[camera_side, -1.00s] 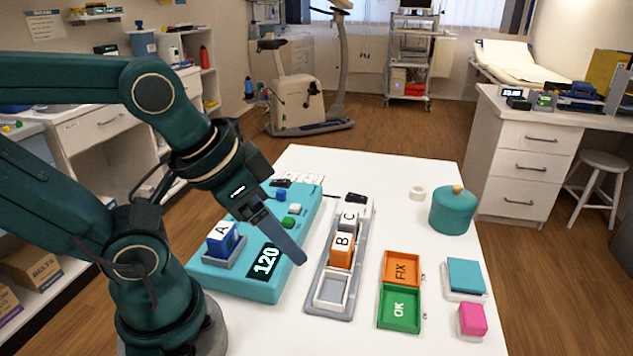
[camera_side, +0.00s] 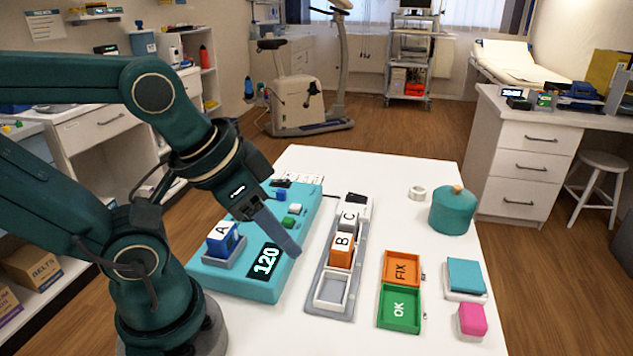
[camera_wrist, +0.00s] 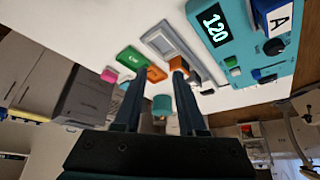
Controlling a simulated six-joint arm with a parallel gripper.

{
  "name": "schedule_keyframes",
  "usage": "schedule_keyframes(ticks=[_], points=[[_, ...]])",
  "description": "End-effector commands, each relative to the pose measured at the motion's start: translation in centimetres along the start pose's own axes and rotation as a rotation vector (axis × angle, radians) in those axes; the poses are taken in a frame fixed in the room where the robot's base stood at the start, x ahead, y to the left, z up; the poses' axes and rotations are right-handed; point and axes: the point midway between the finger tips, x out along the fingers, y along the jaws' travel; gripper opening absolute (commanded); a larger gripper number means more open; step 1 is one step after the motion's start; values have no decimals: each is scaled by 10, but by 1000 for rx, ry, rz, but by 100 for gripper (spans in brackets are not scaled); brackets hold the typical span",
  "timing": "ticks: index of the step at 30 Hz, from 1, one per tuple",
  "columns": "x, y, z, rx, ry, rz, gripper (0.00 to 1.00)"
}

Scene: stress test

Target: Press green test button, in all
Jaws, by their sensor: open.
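The teal test unit (camera_side: 225,282) lies on the white table, with a lit display (camera_side: 265,260) reading 120. Its green button (camera_side: 288,222) sits beyond the display, partly beside my finger in the side view; a green button also shows in the wrist view (camera_wrist: 231,62). Blue block A (camera_side: 222,240) stands in a grey holder on the unit. My gripper (camera_side: 292,247) hangs over the unit's right edge near the display, apart from the green button. In the wrist view my gripper (camera_wrist: 157,76) has its two fingers apart with nothing held between them.
Right of the unit, a grey rack (camera_side: 326,308) holds orange block B (camera_side: 342,250) and block C (camera_side: 348,220), with an empty front slot. Beyond are an orange FIX tray (camera_side: 401,268), a green OK tray (camera_side: 399,309), a teal jar (camera_side: 453,211) and a pink block (camera_side: 472,321).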

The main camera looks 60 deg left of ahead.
Motion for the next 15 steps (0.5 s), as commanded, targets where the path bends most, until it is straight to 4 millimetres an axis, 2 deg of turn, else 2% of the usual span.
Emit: schedule_keyframes(ticks=[1,2,3,15], points=[[0,0,0,0,0,0,17],[0,0,0,0,0,0,5],[0,0,0,0,0,0,0],[0,0,0,0,0,0,0]])
